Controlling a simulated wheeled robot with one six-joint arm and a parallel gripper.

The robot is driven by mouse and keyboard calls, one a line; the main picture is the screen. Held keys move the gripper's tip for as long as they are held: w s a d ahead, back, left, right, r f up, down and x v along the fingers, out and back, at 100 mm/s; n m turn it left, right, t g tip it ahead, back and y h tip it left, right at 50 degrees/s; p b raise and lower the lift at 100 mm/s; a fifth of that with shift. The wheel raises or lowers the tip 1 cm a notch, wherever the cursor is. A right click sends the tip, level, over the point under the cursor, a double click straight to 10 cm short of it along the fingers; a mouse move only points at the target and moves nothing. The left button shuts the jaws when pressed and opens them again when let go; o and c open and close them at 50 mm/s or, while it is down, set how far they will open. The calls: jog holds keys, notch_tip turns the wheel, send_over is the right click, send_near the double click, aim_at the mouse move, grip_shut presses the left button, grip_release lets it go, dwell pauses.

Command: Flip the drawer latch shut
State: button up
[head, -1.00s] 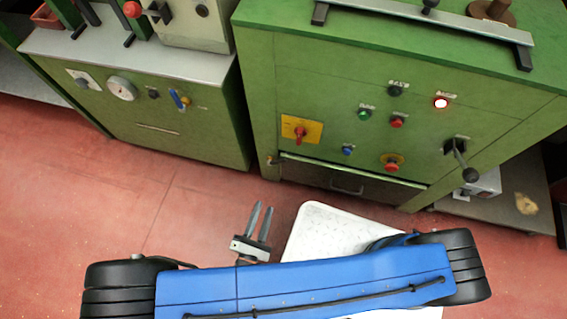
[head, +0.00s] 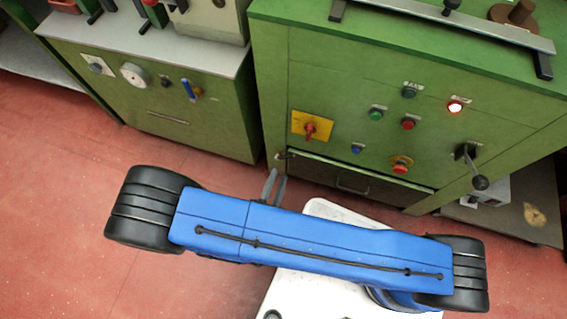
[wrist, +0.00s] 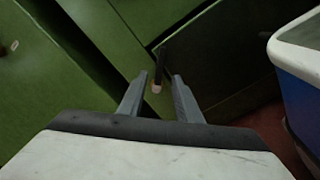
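The drawer latch (head: 283,156) is a small lever at the upper left corner of the dark drawer (head: 375,190) in the green cabinet. In the wrist view the latch (wrist: 159,66) is a short dark bar with a pale pinkish tip. My gripper (head: 276,172) is just in front of and below the latch in the head view, partly hidden behind my blue arm. In the wrist view my gripper (wrist: 160,77) is open, and the latch tip appears between its fingertips. I cannot tell whether the fingers touch it. The drawer front looks flush with the cabinet.
The green cabinet front carries a yellow-backed red switch (head: 311,127), several buttons and a black lever (head: 479,180). A lower green cabinet (head: 200,120) with a gauge stands to the left. Red floor is open at the left.

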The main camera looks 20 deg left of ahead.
aim_at(286, 158)
jog(key=shift+w+a, duration=0.2)
jog(key=shift+w, duration=1.5)
jog(key=shift+w+a, duration=0.15)
jog(key=shift+w, duration=1.5)
grip_shut()
